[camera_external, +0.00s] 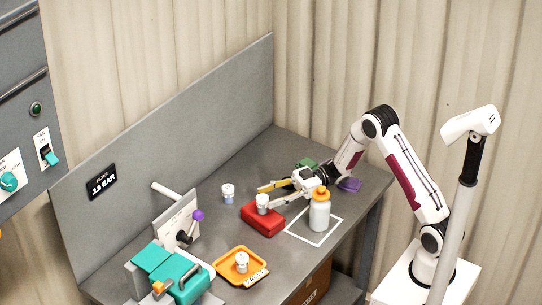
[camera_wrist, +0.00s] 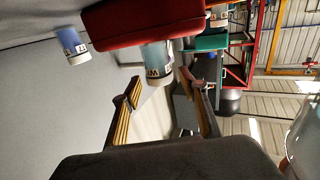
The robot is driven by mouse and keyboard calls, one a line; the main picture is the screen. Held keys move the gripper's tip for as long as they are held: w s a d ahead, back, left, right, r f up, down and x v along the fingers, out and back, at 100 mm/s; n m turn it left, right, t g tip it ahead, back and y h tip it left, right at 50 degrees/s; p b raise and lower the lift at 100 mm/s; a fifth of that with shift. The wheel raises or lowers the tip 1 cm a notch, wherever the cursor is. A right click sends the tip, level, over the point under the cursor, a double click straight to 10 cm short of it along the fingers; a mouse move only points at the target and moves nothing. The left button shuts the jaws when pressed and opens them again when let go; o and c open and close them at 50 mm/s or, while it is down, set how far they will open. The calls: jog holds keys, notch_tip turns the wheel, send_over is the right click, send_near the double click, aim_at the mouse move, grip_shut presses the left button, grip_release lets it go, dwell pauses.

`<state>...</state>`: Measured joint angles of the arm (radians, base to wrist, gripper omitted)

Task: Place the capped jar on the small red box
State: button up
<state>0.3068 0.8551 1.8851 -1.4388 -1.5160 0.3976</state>
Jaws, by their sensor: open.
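The small red box (camera_external: 262,222) lies on the grey bench. A white-capped jar (camera_external: 262,203) stands upright on top of it. In the wrist view the picture is inverted: the red box (camera_wrist: 145,22) is at the top and the jar (camera_wrist: 156,60) extends down from it. My gripper (camera_external: 274,194) is open close to the jar. Its two fingers in the wrist view (camera_wrist: 165,95) are spread apart, with the jar beyond their tips and nothing held between them. Whether either finger touches the jar is not clear.
Another capped jar (camera_external: 228,193) stands behind the box; a third (camera_external: 242,262) is on an orange tray (camera_external: 226,270). An orange-capped bottle (camera_external: 320,212) stands in a white outlined square. Teal equipment (camera_external: 178,275) occupies the front left. Green (camera_external: 307,163) and purple (camera_external: 350,185) items lie near my arm.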

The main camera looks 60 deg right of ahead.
jog(key=v, duration=0.9)
jog(key=shift+s+d, duration=0.1)
jog(key=shift+d, duration=0.1)
dwell(0.4)
